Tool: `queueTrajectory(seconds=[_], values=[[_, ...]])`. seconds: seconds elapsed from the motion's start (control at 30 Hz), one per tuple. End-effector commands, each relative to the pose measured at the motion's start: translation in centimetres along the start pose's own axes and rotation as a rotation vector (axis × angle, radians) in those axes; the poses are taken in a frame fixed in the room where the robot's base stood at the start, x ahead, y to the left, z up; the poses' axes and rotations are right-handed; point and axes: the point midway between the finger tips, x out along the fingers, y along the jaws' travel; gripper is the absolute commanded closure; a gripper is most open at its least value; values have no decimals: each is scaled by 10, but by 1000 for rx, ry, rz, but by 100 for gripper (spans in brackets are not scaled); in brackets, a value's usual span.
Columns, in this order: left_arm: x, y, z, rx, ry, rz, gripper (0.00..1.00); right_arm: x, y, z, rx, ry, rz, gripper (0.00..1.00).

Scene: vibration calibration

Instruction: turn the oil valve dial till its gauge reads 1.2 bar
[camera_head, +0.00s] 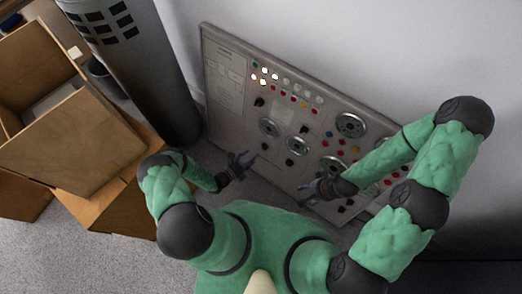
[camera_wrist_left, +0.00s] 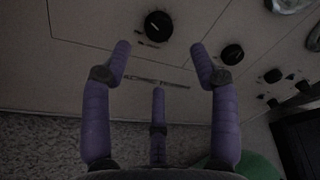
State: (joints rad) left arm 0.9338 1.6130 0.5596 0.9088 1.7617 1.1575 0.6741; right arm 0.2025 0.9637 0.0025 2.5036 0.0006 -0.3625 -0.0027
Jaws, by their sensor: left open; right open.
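A grey control panel (camera_head: 228,95) leans at the wall, with round gauges (camera_head: 350,125) and several black dials (camera_head: 259,101). I cannot tell which dial is the oil valve dial, and no gauge reading is legible. My left gripper (camera_head: 248,160) is open and empty in front of the panel's lower left part. In the left wrist view its purple fingers (camera_wrist_left: 160,62) are spread below a black dial (camera_wrist_left: 158,26), apart from it. A second dial (camera_wrist_left: 232,54) is just right of the fingers. My right gripper (camera_head: 318,187) is open before the panel's lower middle, touching no dial that I can make out.
Coloured buttons and lit lamps (camera_head: 264,76) fill the panel's upper part. A dark grey cylinder (camera_head: 150,70) stands left of the panel. Open cardboard boxes (camera_head: 75,140) are at the far left. Grey carpet (camera_head: 110,255) is clear at the lower left.

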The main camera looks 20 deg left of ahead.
Motion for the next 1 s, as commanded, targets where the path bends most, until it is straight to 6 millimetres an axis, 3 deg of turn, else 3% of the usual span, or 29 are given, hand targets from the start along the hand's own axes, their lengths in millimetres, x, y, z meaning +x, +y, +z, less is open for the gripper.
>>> queueTrajectory(seconds=[0.2,0.4,0.87,1.0], values=[[42,1,-2,4,3,-4,39,13,5,0,0,0,0,46],[67,1,-1,5,3,-2,39,20,7,-1,0,0,0,46],[78,0,0,2,2,0,39,21,8,-1,0,0,0,46],[78,0,0,2,2,0,76,21,8,-1,0,0,0,46]])
